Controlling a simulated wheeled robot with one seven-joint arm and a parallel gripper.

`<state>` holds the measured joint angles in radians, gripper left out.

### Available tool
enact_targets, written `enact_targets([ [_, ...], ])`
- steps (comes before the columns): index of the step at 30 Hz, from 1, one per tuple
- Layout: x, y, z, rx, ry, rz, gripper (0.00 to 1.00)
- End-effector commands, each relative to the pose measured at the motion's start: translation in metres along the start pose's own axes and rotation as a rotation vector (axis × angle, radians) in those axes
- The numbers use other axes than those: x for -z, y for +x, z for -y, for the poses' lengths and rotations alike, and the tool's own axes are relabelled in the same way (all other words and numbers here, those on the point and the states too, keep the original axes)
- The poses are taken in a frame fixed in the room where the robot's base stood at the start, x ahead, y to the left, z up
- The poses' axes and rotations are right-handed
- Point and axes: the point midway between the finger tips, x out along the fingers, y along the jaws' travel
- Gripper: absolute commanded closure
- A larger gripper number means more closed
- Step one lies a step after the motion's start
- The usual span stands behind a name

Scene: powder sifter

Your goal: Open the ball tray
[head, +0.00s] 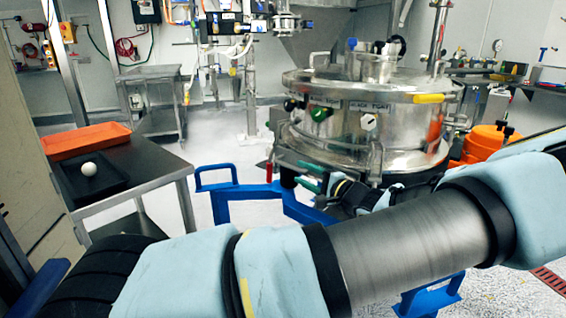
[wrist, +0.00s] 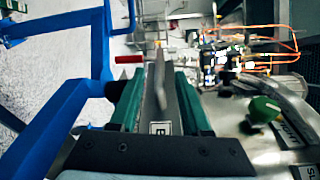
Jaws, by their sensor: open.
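The round steel sifter (head: 375,150) stands right of centre in the head view, with a knob-fitted rim and small labels. My gripper (head: 309,178) is at its lower front left side. In the wrist view my gripper (wrist: 157,75) shows two green fingers, spread apart. A narrow grey metal strip with a small white label (wrist: 160,128) lies between the fingers; I cannot tell whether they touch it. A red handle (wrist: 129,59) is just beyond the left fingertip; it also shows in the head view (head: 268,171). No part is clearly identifiable as the ball tray.
A steel table (head: 160,165) at left holds an orange tray (head: 87,140) and a black tray (head: 110,165) with a white ball (head: 89,169). A blue frame (head: 246,192) stands before the sifter. An orange container (head: 486,143) is at right.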

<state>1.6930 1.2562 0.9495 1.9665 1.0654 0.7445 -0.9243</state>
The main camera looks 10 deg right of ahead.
Motion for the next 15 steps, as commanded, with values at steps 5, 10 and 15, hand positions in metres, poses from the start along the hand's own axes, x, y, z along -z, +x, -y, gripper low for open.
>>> enact_targets([
  [5, -0.001, 0.036, 0.002, 0.001, 0.002, 0.004, 0.53],
  [10, -0.001, 0.061, 0.001, -0.001, 0.001, 0.003, 0.53],
  [15, -0.001, 0.074, 0.0, -0.001, 0.001, 0.002, 0.53],
])
